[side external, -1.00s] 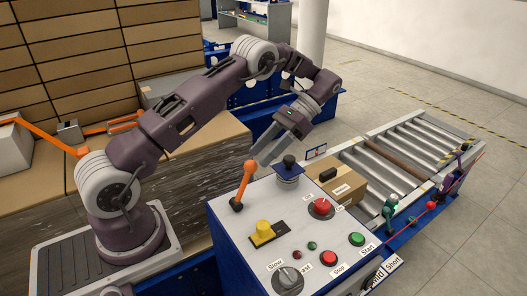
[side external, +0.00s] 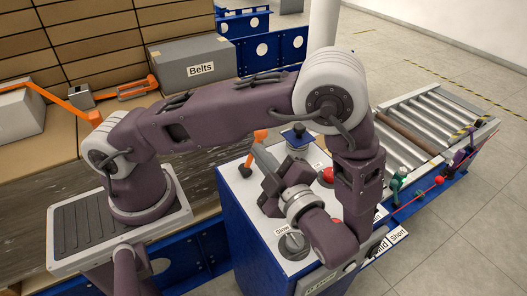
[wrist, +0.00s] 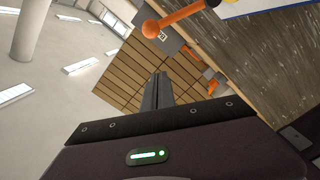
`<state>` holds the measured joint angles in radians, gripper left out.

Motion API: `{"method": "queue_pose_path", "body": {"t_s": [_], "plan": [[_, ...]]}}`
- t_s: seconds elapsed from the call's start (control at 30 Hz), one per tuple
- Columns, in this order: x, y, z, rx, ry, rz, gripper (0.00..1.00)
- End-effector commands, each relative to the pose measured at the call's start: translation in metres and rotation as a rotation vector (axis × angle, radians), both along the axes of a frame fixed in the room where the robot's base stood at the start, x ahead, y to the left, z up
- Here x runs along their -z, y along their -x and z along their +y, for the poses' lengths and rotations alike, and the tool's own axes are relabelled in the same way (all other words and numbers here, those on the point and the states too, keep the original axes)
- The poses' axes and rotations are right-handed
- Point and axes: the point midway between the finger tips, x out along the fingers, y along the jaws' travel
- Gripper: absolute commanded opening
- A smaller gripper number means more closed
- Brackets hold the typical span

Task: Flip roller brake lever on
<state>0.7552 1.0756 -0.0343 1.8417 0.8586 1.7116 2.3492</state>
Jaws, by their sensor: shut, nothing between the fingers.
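The orange lever (side external: 255,155) with a ball top stands at the back left of the control box (side external: 228,208), leaning right. It also shows at the top of the wrist view (wrist: 180,19). My gripper (side external: 258,151) is shut and empty. It reaches over the panel from the front, with its fingertips just right of the lever in the side view; whether they touch cannot be told there. In the wrist view my closed fingers (wrist: 160,80) point at the wall of boxes, apart from the lever in the picture.
A red button (side external: 326,175) and a rotary dial (side external: 292,244) are partly or closely beside my arm. The roller conveyor (side external: 420,130) lies at right. A grey Belts box (side external: 195,66) stands behind my arm.

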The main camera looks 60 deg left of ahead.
Motion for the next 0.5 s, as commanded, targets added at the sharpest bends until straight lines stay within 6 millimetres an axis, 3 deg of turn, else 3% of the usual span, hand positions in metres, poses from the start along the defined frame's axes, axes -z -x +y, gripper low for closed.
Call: {"method": "queue_pose_path", "body": {"t_s": [0.3,0.5], "plan": [[0.002,-0.002,0.070,-0.007,-0.001,-0.002,0.00],[0.020,-0.026,0.076,-0.006,0.001,-0.005,0.00]]}}
